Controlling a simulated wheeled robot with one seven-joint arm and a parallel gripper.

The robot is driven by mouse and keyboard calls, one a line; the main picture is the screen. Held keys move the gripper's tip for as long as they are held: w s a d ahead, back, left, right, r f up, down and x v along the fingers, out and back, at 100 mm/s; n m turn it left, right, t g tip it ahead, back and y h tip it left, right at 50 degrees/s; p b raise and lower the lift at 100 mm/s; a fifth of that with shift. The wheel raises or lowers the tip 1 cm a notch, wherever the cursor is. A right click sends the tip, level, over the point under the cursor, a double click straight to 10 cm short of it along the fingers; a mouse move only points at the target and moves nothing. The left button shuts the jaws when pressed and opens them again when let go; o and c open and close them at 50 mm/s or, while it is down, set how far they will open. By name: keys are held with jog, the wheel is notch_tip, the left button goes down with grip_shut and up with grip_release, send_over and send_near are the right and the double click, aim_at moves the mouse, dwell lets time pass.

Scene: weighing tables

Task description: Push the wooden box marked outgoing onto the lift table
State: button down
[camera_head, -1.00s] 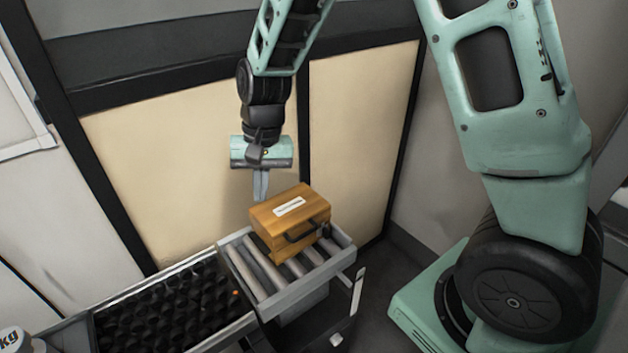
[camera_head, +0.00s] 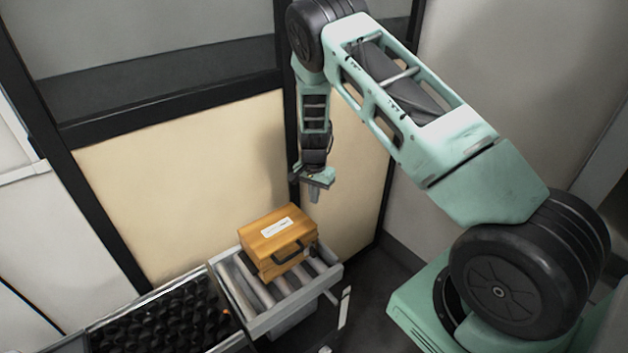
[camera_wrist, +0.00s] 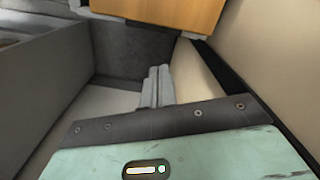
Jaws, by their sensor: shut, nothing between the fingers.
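The wooden box (camera_head: 277,240) is orange-brown, with a dark handle on its front and a white label on top too small to read. It rests on a roller-topped table (camera_head: 262,325). Its lower part also shows at the top of the wrist view (camera_wrist: 175,12). My gripper (camera_head: 314,194) points down, shut and empty, above and behind the box's right end, apart from it. Its closed fingers show in the wrist view (camera_wrist: 157,86). I cannot tell for sure which surface is the lift table.
A surface of black bumps in a grey frame (camera_head: 160,315) adjoins the roller table on the left. A beige-panelled wall (camera_head: 185,180) with dark posts stands close behind. Dark floor (camera_head: 375,300) shows to the right of the roller table.

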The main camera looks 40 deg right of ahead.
jog(key=a+f+p, duration=0.1)
jog(key=s+a+f+p, duration=0.1)
jog(key=a, duration=0.1)
jog(key=shift+s, duration=0.2)
jog(key=shift+s+a+f, duration=0.1)
jog(key=shift+s+a, duration=0.1)
jog(key=shift+a, duration=0.15)
